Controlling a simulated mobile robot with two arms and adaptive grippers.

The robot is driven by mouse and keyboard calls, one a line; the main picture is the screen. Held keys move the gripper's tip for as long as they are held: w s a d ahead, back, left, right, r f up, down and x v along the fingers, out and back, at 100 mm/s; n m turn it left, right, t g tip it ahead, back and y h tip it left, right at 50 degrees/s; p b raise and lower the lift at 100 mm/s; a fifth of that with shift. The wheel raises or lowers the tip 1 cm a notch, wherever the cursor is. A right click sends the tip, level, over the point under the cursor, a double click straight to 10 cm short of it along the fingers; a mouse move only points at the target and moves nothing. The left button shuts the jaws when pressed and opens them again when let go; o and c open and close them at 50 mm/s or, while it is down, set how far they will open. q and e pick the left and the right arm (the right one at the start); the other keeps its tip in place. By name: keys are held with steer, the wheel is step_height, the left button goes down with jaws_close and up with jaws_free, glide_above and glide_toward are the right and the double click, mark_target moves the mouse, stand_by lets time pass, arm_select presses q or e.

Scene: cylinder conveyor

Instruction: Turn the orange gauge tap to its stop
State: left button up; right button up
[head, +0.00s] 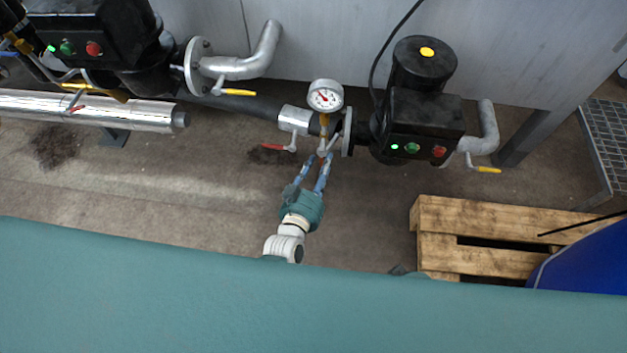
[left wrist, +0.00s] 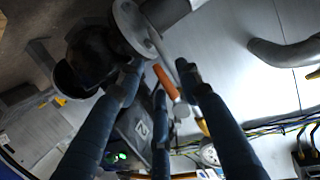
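The round white gauge (head: 325,95) stands on the pipe left of the right-hand black pump. In the left wrist view, the orange tap handle (left wrist: 166,82) lies between my spread fingers, with visible space on both sides. In the head view the tap is mostly hidden at my fingertips below the gauge. My left gripper (head: 320,158) reaches up to the pipe from below, its blue fingers apart. In the left wrist view my left gripper (left wrist: 158,78) is open around the handle; I cannot tell whether any finger touches it. My right gripper is not in view.
A red lever (head: 279,148) sits on the pipe just left of my fingers. The black pump (head: 420,120) stands close on the right. A wooden pallet (head: 440,215) and a blue barrel (head: 590,260) are at the lower right.

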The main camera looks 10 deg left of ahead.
arm_select(q)
steer(key=v, duration=1)
steer(key=shift+s, duration=0.3)
